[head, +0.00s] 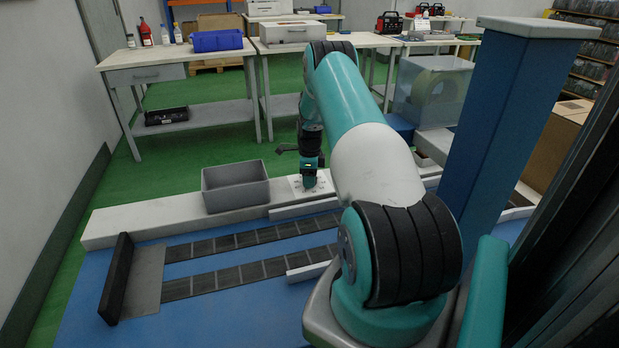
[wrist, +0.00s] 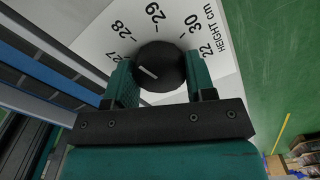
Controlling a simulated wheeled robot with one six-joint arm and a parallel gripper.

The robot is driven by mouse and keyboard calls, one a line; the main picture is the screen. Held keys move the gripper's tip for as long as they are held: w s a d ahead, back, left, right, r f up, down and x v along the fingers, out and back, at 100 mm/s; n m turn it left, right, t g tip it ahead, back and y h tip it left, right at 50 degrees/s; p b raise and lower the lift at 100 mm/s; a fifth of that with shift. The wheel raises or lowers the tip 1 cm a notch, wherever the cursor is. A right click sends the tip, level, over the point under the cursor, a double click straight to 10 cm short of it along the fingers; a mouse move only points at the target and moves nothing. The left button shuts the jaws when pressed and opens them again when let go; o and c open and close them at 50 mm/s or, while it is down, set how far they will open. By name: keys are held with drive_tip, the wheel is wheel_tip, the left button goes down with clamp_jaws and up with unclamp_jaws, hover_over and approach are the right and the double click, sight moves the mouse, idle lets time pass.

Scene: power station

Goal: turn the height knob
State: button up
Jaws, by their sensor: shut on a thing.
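The height knob (wrist: 158,68) is a round black knob with a pale pointer line, seen in the wrist view. It sits on a white dial plate (wrist: 95,42) marked "HEIGHT cm" with numbers such as 27, 28, 29, 30 and 22. In the head view my gripper (head: 309,178) points down at the dial plate (head: 297,184); the knob is hidden there.
A grey bin (head: 235,187) stands on the white ledge (head: 150,216) left of my gripper. The blue surface (head: 215,310) with dark strips lies in front. A blue post (head: 510,120) stands to the right. Workbenches (head: 180,62) are at the back, with green floor between.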

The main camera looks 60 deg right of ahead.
drive_tip(key=shift+w+r, duration=0.15)
drive_tip(key=shift+w, duration=0.1)
drive_tip(key=o, duration=0.9)
drive_tip(key=shift+o, duration=0.2)
drive_tip(key=shift+s, duration=0.1)
wheel_tip(320, 180, up, 17)
drive_tip(key=p, duration=0.1)
drive_tip(key=shift+r, duration=0.15)
